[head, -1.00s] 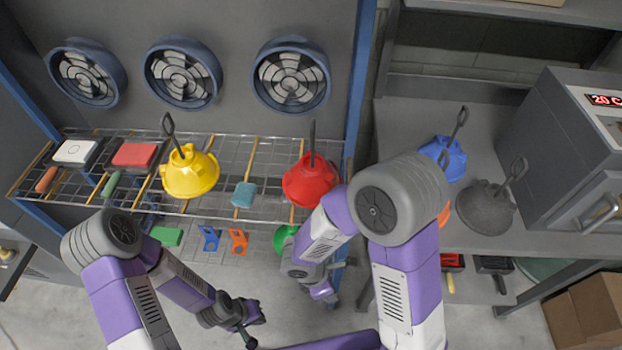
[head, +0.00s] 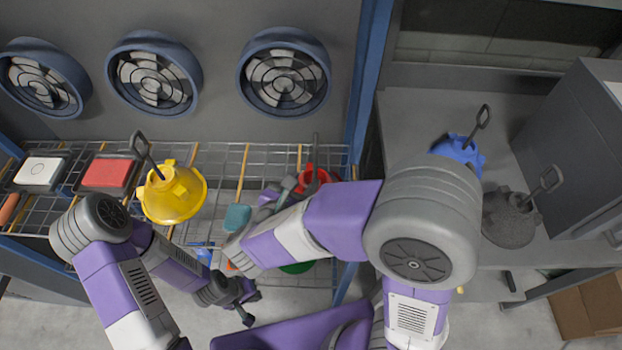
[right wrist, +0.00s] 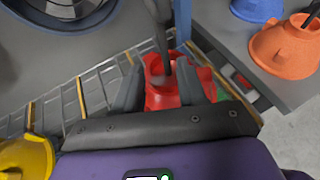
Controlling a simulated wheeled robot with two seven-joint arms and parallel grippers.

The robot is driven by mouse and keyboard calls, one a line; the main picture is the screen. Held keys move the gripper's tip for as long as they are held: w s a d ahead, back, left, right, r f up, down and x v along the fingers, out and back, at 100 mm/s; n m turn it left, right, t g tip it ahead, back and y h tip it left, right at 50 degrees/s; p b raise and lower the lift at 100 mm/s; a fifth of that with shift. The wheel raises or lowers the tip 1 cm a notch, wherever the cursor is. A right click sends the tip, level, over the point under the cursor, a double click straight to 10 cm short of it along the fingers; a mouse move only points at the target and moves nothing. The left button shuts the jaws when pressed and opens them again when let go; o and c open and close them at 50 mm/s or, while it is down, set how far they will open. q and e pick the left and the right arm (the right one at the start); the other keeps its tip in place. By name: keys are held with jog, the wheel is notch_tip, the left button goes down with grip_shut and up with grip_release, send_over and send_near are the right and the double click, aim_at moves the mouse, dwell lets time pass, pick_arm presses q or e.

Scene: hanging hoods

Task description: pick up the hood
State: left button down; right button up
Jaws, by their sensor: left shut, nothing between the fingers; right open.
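The red hood (head: 318,178) stands on the wire rack with its dark handle up, partly hidden behind my right arm. My right gripper (head: 284,190) is at its left side. In the right wrist view my right gripper (right wrist: 163,88) is open, with the red hood (right wrist: 165,97) and its handle showing between the fingers; I cannot tell whether they touch. A yellow hood (head: 174,197) stands further left on the rack. A blue hood (head: 460,155) and a grey hood (head: 508,220) stand on the right table. My left gripper (head: 245,300) is shut and empty, low in front of the rack.
A teal block (head: 237,217), a red box (head: 107,172) and a white box (head: 42,170) lie on the rack. Round fans (head: 283,80) line the wall behind. An orange hood (right wrist: 285,50) shows in the right wrist view. A blue post (head: 366,90) stands between rack and table.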

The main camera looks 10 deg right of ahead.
aim_at(314, 174)
jog(key=shift+w+d+f, duration=0.35)
jog(key=shift+d, duration=0.3)
jog(key=b+x, duration=0.1)
jog(key=x, duration=0.3)
jog(key=shift+w+d+r, duration=0.1)
jog(key=shift+w+d, duration=0.05)
jog(key=shift+d, duration=0.1)
grip_shut()
dwell(0.7)
